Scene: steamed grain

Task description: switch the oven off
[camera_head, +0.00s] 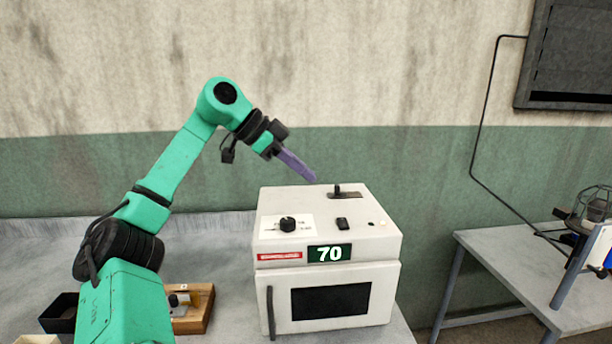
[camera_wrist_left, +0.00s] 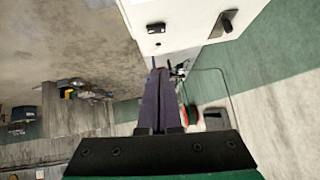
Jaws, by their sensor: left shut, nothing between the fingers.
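The white oven (camera_head: 272,262) stands on the bench with its door shut and its green display (camera_head: 330,253) reading 70. On its sloped top are a round black knob (camera_head: 288,224), a small black switch (camera_head: 342,223) and a black lever (camera_head: 338,190) on a slotted plate. My left gripper (camera_head: 312,177) has purple fingers, shut and empty, in the air above the rear of the oven top, left of the lever and apart from it. In the left wrist view the fingers (camera_wrist_left: 158,74) point toward the oven edge (camera_wrist_left: 180,45); the switch (camera_wrist_left: 155,28) and lever (camera_wrist_left: 228,22) show. My right gripper is out of view.
A wooden block holder (camera_head: 195,310) and a black box (camera_head: 62,312) sit on the bench at left. A separate grey table (camera_head: 510,255) at right carries a wire-caged item (camera_head: 592,205). The wall is behind the oven.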

